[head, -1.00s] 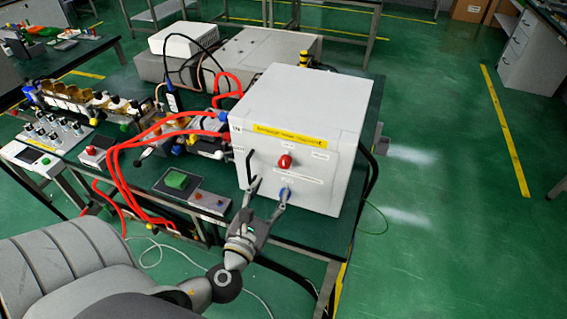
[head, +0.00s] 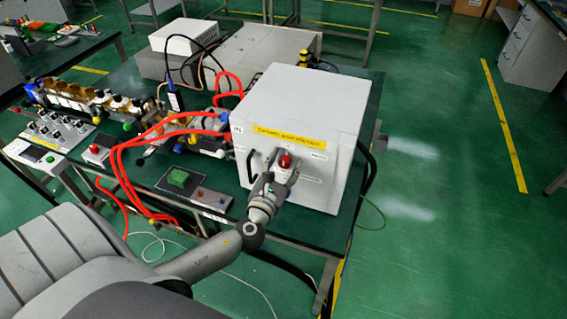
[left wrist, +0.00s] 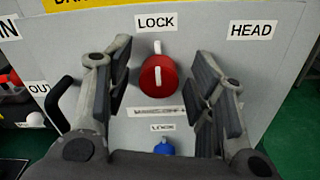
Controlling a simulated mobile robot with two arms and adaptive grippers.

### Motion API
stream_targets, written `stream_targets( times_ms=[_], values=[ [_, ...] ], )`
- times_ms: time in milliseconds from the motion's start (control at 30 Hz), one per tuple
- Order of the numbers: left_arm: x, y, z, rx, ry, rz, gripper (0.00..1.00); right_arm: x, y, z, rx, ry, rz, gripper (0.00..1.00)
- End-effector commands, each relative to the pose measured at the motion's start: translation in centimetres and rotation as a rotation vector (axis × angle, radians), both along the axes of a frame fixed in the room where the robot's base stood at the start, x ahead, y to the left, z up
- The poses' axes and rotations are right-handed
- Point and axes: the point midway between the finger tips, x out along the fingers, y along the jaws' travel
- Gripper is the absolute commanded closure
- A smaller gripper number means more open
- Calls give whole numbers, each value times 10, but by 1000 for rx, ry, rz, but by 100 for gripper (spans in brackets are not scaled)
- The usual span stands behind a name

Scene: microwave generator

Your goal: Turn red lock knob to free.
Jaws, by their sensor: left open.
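The red lock knob (head: 285,160) is on the front panel of the white box (head: 330,125). In the left wrist view the red knob (left wrist: 158,77) sits below a LOCK label (left wrist: 161,22), with a white bar upright across it. My left gripper (head: 283,166) is open in front of the panel. In the left wrist view its fingers (left wrist: 160,85) stand apart on either side of the red knob, with a gap on each side. A blue knob (left wrist: 164,148) is below the red one, under a second LOCK label; it is hidden in the head view.
A black handle (head: 250,168) stands out from the panel left of the red knob. Red hoses (head: 122,165) run across the bench at left.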

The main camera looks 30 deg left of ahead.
Motion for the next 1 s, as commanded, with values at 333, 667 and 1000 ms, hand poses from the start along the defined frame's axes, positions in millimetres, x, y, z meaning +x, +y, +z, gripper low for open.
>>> stream_targets(
  times_ms=[333,667,1000],
  values=[
    [0,0,0,0,0,0,65,0,0,0,0,0,0,60],
    [0,0,0,-2,0,0,95,0,0,0,0,0,-1,60],
    [0,0,-1,-98,-25,1,95,0,0,-8,-1,0,-1,60]
  ],
)
